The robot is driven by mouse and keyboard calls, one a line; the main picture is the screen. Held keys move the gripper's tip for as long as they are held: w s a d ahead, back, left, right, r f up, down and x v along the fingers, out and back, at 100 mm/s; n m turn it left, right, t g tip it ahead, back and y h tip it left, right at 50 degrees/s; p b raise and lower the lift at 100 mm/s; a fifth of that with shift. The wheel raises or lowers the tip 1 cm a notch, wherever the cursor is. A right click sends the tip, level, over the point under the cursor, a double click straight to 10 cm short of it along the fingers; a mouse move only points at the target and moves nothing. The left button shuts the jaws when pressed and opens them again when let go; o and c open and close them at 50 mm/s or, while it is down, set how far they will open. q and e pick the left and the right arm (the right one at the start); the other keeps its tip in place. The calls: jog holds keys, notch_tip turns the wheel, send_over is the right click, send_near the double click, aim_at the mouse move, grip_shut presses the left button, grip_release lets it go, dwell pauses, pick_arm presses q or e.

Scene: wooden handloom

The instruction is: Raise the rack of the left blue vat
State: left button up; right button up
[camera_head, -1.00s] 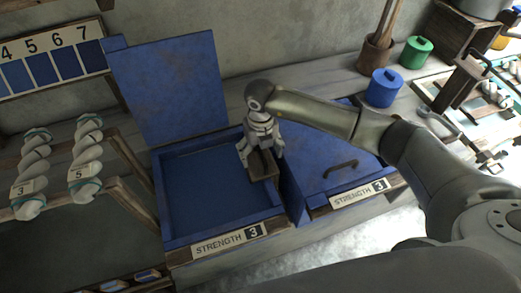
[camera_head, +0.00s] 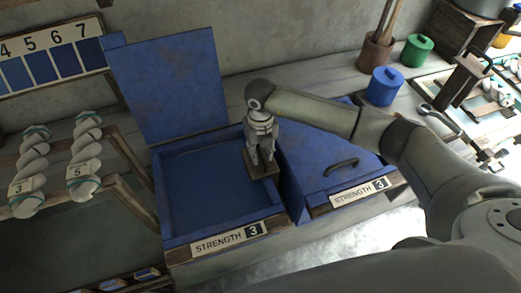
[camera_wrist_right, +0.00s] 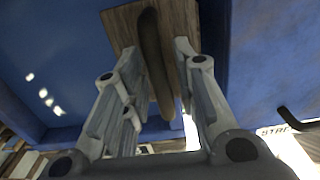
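The left blue vat (camera_head: 177,238) stands open, its blue lid (camera_head: 170,85) tilted up behind it. A rack with a small wooden top plate (camera_head: 265,172) is at the vat's right inner side. In the right wrist view the plate (camera_wrist_right: 122,28) carries a dark rounded handle (camera_wrist_right: 151,55). My right gripper (camera_head: 262,160) points down over the plate. In the wrist view its fingers (camera_wrist_right: 156,55) flank the handle closely, one on each side. Whether both touch it I cannot tell. My left gripper is not in view.
The right blue vat's lid (camera_head: 325,155) is closed, with a dark handle (camera_head: 341,167). Twisted white skeins (camera_head: 85,160) hang at the left. A blue pot (camera_head: 384,87), a green pot (camera_head: 416,51) and a brown pot with sticks (camera_head: 376,52) stand behind at the right.

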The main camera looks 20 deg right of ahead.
grip_shut()
notch_tip(320, 180, up, 18)
jog(key=p, duration=1.1)
jog(key=shift+w+r+p, duration=0.15)
jog(key=shift+r+p, duration=0.05)
jog(key=shift+p, duration=0.1)
jog(key=o, duration=0.5)
grip_release()
jog(key=o, duration=1.1)
jog(key=shift+c, duration=0.2)
